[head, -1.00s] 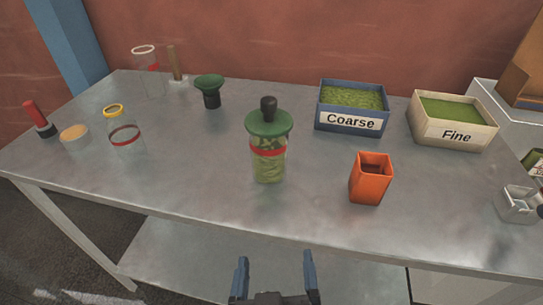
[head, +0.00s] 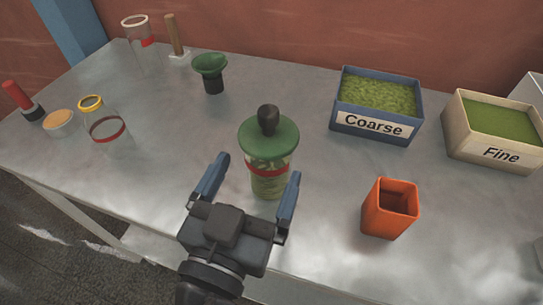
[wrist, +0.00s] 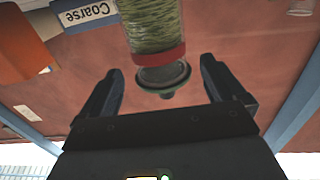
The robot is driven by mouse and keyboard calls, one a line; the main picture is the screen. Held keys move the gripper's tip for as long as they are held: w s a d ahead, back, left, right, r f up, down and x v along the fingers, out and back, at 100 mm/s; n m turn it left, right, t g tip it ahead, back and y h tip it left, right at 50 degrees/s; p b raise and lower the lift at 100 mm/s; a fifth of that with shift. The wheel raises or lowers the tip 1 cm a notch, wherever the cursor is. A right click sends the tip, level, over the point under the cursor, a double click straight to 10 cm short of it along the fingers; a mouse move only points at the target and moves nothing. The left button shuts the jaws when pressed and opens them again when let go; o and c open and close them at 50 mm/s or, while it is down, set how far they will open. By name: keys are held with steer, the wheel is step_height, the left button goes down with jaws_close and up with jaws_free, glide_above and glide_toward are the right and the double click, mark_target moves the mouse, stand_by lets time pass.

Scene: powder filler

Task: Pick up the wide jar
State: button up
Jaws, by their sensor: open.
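A clear jar (head: 268,182) with a red band and green contents stands upright near the middle of the table. A green funnel-like top (head: 268,137) with a black knob sits on it. It also shows upside down in the wrist view (wrist: 155,30). My gripper (head: 258,165) is open and empty at the jar's near side, its fingers lined up to either side of it in both views. I see no finger touching it, and cannot tell how far the tips reach around it. An empty clear jar with a yellow rim (head: 107,131) stands at the left.
An orange open box (head: 390,222) stands right of the jar. The Coarse bin (head: 372,125) and the Fine bin (head: 497,153) are behind it. A green funnel (head: 210,66), a white-rimmed jar (head: 138,32) and a wooden-handled tool (head: 174,36) stand at the back left. The table (head: 170,150) is bare left of my gripper.

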mark_target(269, 143)
steer(key=x, duration=0.1)
steer(key=p+x, duration=0.1)
steer(key=x, duration=0.1)
steer(key=r+p+x, duration=0.1)
steer(key=x, duration=0.1)
steer(key=shift+w+d, duration=0.1)
steer(key=shift+w, duration=0.05)
steer(key=shift+w+d+f, duration=0.1)
steer(key=shift+w+d, duration=0.05)
steer(key=shift+w, duration=0.25)
steer(key=c, duration=1)
